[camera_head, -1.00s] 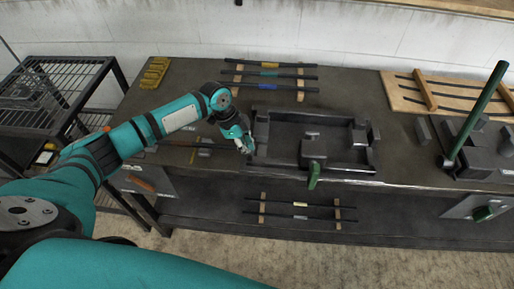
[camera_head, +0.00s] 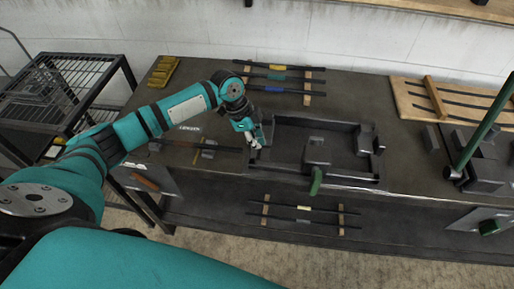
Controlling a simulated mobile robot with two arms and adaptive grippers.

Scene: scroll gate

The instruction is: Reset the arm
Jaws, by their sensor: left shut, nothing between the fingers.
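My left arm, teal and black, reaches in from the left over the dark workbench (camera_head: 350,90). My left gripper (camera_head: 256,145) is shut and empty, pointing down at the left end of a dark tray-like fixture (camera_head: 290,121). I cannot tell whether it touches the fixture's wall. A dark block with a green handle (camera_head: 316,181) stands at the fixture's front edge. My right gripper is not in view.
Dark rods on wooden strips (camera_head: 308,87) lie at the back of the bench, more on the shelf below. A green lever (camera_head: 487,125) rises at the right. A black wire rack (camera_head: 62,88) stands at the left, near yellow blocks (camera_head: 163,71).

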